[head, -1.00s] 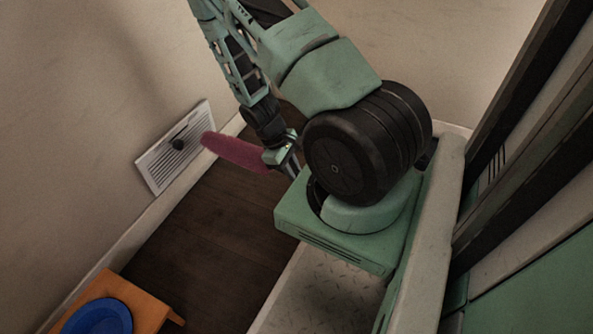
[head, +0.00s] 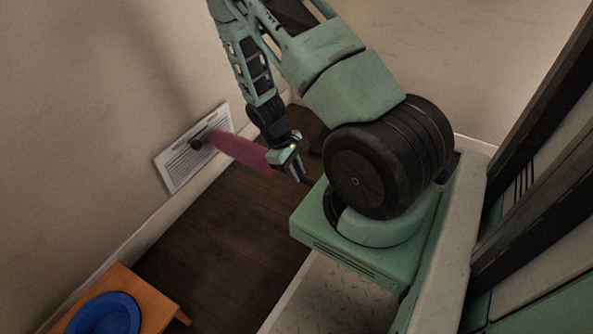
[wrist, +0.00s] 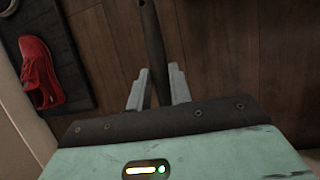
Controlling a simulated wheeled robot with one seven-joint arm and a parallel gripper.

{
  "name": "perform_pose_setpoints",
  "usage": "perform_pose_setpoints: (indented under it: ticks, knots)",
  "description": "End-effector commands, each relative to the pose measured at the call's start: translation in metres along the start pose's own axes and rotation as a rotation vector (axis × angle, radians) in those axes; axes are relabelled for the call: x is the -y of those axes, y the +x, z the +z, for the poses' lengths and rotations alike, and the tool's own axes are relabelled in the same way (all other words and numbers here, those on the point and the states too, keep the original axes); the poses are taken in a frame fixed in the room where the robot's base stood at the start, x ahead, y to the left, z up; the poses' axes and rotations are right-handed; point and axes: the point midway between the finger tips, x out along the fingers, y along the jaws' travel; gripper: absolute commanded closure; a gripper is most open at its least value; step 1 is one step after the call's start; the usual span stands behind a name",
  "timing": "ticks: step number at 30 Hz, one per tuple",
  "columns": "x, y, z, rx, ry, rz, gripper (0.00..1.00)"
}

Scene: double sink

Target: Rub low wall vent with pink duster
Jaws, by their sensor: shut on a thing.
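The low wall vent (head: 183,163) is a white slatted panel with a dark knob, set in the wall just above the baseboard at the left of the head view. My gripper (head: 293,160) is shut on the dark handle of the pink duster (head: 242,152). The duster's pink head points left to the vent, and its tip overlaps the vent's right part near the knob. I cannot tell whether it touches. In the wrist view the dark handle (wrist: 152,50) runs up between my gripper's fingers (wrist: 157,85); the pink head is out of that view.
An orange stool or small table (head: 128,290) with a blue plate or bowl (head: 106,318) stands at the lower left. Dark wood floor (head: 225,225) lies clear between it and my base. The wrist view shows a red shoe (wrist: 42,75) on a dark mat (wrist: 72,60).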

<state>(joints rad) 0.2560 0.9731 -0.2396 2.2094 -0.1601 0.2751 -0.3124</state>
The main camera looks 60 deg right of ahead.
Motion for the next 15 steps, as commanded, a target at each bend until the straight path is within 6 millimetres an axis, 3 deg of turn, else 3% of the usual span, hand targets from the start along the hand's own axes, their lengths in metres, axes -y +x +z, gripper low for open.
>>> perform_pose_setpoints:
  ticks: [15]
  knots:
    - [0.0001,-0.0031,-0.0069,0.001,0.0,0.0,1.0]
